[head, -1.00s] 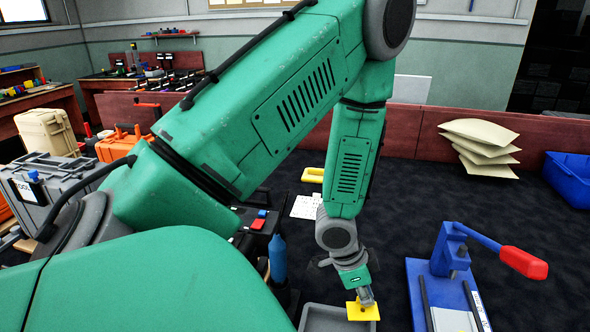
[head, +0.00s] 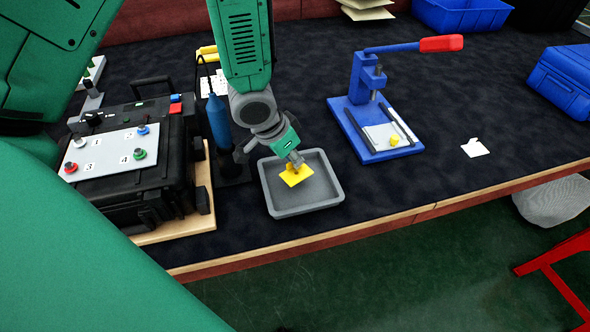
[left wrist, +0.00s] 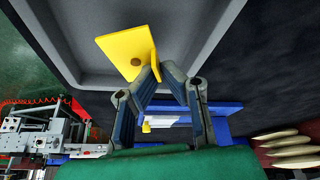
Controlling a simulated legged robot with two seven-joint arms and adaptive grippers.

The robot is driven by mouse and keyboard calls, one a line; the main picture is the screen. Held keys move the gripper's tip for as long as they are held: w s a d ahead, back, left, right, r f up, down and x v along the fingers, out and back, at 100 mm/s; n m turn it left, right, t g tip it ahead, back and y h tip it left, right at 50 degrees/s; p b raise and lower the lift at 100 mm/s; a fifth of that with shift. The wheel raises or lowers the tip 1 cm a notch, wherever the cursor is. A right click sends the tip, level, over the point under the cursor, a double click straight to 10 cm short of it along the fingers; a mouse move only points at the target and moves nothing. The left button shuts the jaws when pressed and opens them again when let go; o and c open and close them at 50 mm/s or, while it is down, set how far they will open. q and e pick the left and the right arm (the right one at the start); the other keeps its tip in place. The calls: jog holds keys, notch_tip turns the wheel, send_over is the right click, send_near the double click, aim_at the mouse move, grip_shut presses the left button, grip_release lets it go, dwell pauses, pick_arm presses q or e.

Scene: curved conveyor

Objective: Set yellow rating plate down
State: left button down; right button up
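The yellow rating plate (head: 296,175) shows in the head view over the grey tray (head: 333,201). In the left wrist view the plate (left wrist: 119,47) has a flat face with a small brown spot and an upright tab. My left gripper (head: 296,163) is shut on this tab, and its fingertips (left wrist: 155,72) meet there. The plate is within the tray's outline, close to its floor; I cannot tell whether it touches. The tray (left wrist: 215,50) fills the upper middle of the wrist view. My right gripper is not in view.
A blue press (head: 367,110) with a red-tipped lever stands right of the tray, with a small yellow piece on its base. A black case (head: 150,185) with numbered buttons and a blue bottle (head: 219,122) stand left.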

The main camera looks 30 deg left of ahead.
aim_at(298, 170)
pick_arm(q)
notch_tip(298, 170, down, 4)
jog(key=shift+r+b, duration=0.25)
jog(key=shift+b, duration=0.2)
jog(key=shift+d+r, duration=0.25)
jog(key=shift+d, duration=0.55)
jog(key=shift+f, duration=0.1)
jog(key=c, duration=2)
grip_release()
jog(key=shift+a+f, duration=0.1)
jog(key=shift+a, duration=0.05)
jog(key=shift+o, duration=1.4)
jog(key=shift+a, duration=0.25)
jog(key=shift+s+a+f, duration=0.1)
jog(key=shift+a+f, duration=0.1)
jog(key=shift+a, duration=0.2)
jog(key=shift+d+r, duration=0.25)
jog(key=shift+d, duration=0.1)
jog(key=v, duration=0.1)
jog(key=p+v, duration=0.1)
jog(key=v, duration=0.2)
jog(key=shift+d+r, duration=0.25)
jog(key=shift+r, duration=0.05)
jog(key=p+v, duration=0.2)
jog(key=v, duration=0.5)
jog(key=shift+a+r, duration=0.15)
jog(key=shift+r, duration=0.15)
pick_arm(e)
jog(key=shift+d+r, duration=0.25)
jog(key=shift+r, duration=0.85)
